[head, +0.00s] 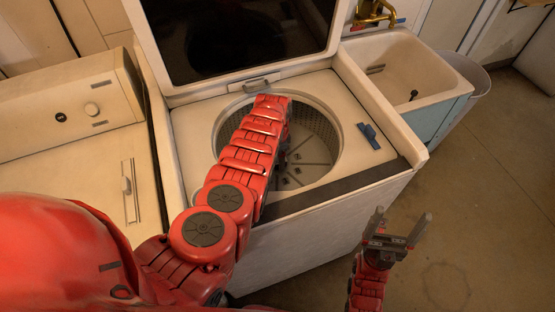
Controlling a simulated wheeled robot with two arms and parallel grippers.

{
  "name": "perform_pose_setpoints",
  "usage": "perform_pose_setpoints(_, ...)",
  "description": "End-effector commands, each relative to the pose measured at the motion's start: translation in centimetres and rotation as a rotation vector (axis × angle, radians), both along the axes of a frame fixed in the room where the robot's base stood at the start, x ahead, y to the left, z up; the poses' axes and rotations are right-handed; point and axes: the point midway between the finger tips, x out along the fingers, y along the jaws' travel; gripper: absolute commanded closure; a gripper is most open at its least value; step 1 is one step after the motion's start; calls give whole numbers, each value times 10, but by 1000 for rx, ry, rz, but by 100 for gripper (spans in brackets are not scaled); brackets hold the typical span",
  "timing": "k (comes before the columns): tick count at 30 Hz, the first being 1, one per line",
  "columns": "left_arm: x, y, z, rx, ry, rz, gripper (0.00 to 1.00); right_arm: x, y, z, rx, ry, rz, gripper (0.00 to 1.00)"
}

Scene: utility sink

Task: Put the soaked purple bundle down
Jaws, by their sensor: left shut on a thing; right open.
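My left arm reaches over the open top-loading washer (190,130) and down into its round metal drum (322,135). My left gripper (283,160) shows only as a dark part beside the red arm links, inside the drum opening. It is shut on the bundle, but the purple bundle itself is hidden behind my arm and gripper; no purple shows. My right gripper (398,230) is open and empty, fingers pointing up, over the floor in front of the washer's right side.
The washer's raised lid (240,40) stands behind the drum. A blue clip-like item (369,135) lies on the washer top at right. A utility sink (420,75) stands to the right, with a pale bin (478,80) beside it. Another appliance (65,160) is at left. The right floor is clear.

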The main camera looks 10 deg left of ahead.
Motion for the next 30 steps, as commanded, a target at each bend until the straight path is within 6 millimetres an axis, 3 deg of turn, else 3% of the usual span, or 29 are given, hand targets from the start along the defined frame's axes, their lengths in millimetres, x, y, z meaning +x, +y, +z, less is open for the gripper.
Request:
perform_pose_setpoints(12,1,0,-5,-1,-3,0,100,0,0,-5,0,0,0,13)
perform_pose_setpoints(13,1,-1,-4,-1,-3,0,13,0,0,-4,0,0,0,13)
perform_pose_setpoints(15,1,-1,-4,-1,-3,0,1,0,0,-3,0,-1,0,13)
perform_pose_setpoints(23,1,-1,-2,-1,-3,-1,0,0,0,-2,0,-1,0,13)
perform_pose_setpoints(26,1,-1,6,0,-2,-1,0,0,0,5,0,0,0,13)
perform_pose_setpoints(30,1,-2,33,0,-4,-3,0,0,0,22,0,0,0,13)
